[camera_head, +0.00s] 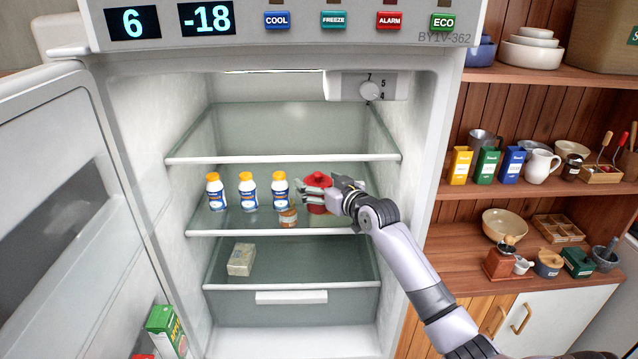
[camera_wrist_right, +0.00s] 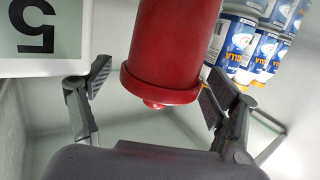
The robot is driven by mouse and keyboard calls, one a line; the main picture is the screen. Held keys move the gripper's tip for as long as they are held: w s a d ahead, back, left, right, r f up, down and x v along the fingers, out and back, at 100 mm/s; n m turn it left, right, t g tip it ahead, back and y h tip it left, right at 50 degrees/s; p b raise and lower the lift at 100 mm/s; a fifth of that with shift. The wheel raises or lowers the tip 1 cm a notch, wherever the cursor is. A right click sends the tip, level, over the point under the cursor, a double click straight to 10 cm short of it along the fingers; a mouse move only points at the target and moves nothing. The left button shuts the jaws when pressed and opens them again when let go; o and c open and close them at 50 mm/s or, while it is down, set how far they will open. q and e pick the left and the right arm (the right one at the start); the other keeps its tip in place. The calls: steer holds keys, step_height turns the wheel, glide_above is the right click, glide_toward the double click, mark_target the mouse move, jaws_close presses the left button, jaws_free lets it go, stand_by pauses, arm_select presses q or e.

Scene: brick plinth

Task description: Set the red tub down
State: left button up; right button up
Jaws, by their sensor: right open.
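The red tub (camera_head: 318,178) is in the open fridge, on the middle shelf (camera_head: 240,232) as far as I can see, right of the bottles. My right gripper (camera_head: 303,192) reaches in from the right and partly covers it. In the right wrist view the red tub (camera_wrist_right: 175,45) lies between the two spread fingers of my right gripper (camera_wrist_right: 152,90). A gap shows on the left finger's side, and the right finger is close to the tub. My left gripper is not in view.
Several white-and-blue bottles (camera_head: 248,190) with yellow caps stand left of the tub. A pale block (camera_head: 241,259) lies in the compartment below. The fridge door (camera_head: 50,190) stands open at left.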

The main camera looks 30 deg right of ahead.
steer(key=s+b, duration=0.1)
steer(key=s, duration=0.2)
steer(key=s+r+b, duration=0.1)
steer(key=s, duration=0.3)
steer(key=s+b, duration=0.1)
steer(key=s, duration=0.2)
steer(key=shift+s+r, duration=0.2)
steer(key=shift+s, duration=0.05)
steer(key=shift+s+r, duration=0.25)
steer(key=shift+s, duration=0.45)
